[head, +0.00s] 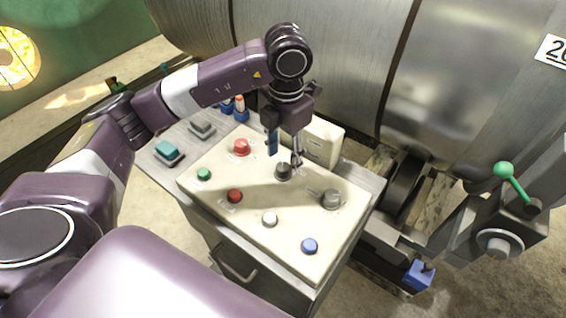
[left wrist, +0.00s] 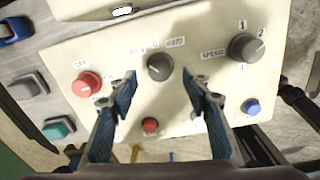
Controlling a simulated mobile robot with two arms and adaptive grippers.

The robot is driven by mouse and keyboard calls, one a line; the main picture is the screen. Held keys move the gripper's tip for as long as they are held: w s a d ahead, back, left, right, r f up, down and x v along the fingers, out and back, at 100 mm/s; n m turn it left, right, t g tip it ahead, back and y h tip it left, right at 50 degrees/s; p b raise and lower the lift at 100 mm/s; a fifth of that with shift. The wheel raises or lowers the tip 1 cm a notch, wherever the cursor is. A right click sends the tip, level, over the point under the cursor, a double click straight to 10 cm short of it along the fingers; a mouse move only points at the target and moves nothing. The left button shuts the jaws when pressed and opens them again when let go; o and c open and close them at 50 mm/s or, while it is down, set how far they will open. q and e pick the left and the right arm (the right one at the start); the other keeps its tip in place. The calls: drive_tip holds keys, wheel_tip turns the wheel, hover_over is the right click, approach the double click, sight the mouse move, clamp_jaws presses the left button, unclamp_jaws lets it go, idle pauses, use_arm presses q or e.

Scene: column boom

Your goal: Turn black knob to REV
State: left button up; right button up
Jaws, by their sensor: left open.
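The black knob (head: 284,172) sits near the middle of the cream control panel (head: 214,161). It also shows in the left wrist view (left wrist: 160,67), with small labels along its upper side. The labels are too small to read surely, and I cannot tell where its pointer stands. My left gripper (head: 285,153) is open, just above the knob. In the left wrist view its two blue-padded fingers (left wrist: 161,86) stand apart, one toward each side of the knob, with nothing between them. I do not see my right gripper.
A large grey knob (head: 331,199) is to the right. A cream box (head: 322,143) stands behind, before a big metal drum (head: 330,60).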

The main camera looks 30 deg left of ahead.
sight(284, 168)
use_arm(q)
wheel_tip(284, 168, up, 8)
drive_tip(key=shift+d, duration=0.15)
idle(0.6)
